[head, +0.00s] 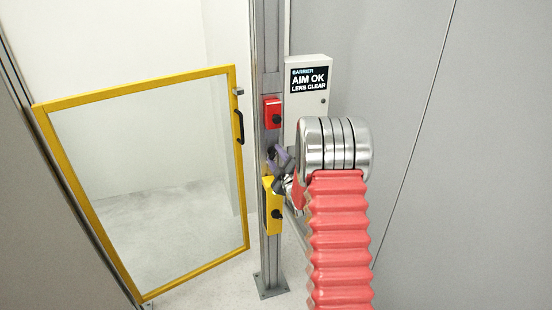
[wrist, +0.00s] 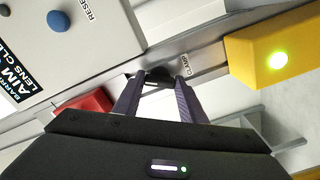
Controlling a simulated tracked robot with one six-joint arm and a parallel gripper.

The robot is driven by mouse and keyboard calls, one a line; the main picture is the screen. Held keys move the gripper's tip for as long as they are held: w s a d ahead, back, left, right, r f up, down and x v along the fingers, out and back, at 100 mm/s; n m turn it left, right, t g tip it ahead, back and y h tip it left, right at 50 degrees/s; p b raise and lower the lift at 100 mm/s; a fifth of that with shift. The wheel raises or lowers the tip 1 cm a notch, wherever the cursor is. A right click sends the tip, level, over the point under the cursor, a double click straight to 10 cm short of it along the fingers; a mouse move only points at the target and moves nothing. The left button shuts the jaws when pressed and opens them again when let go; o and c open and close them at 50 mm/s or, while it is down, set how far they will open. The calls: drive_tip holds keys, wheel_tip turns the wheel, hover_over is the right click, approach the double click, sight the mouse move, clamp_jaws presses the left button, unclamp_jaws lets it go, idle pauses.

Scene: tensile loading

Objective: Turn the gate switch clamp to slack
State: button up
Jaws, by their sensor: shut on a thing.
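The gate switch clamp (wrist: 158,75) is a small dark knob on the grey post, with a label reading CLAMP beside it in the wrist view. My gripper (wrist: 157,84) is shut on this knob, one purple-grey finger on each side. In the head view my gripper (head: 275,158) is at the post between the red box and the yellow box. There the knob is mostly hidden by the fingers, and its turn position cannot be told.
A red box (head: 272,113) sits above my gripper and a yellow box (head: 273,205) below it; the yellow one shows a lit green lamp in the wrist view. A white panel (head: 320,95) reads AIM OK, LENS CLEAR. The yellow-framed gate (head: 140,78) stands left of the post.

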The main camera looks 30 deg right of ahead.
drive_tip(key=shift+a+f, duration=0.1)
drive_tip(key=shift+a, duration=0.15)
drive_tip(key=o, duration=1.1)
drive_tip(key=shift+d, duration=0.15)
drive_tip(key=shift+c, duration=0.2)
drive_tip(key=shift+s, duration=0.1)
drive_tip(key=v, duration=1.3)
drive_tip(key=shift+s, duration=0.25)
drive_tip(key=shift+c, duration=0.4)
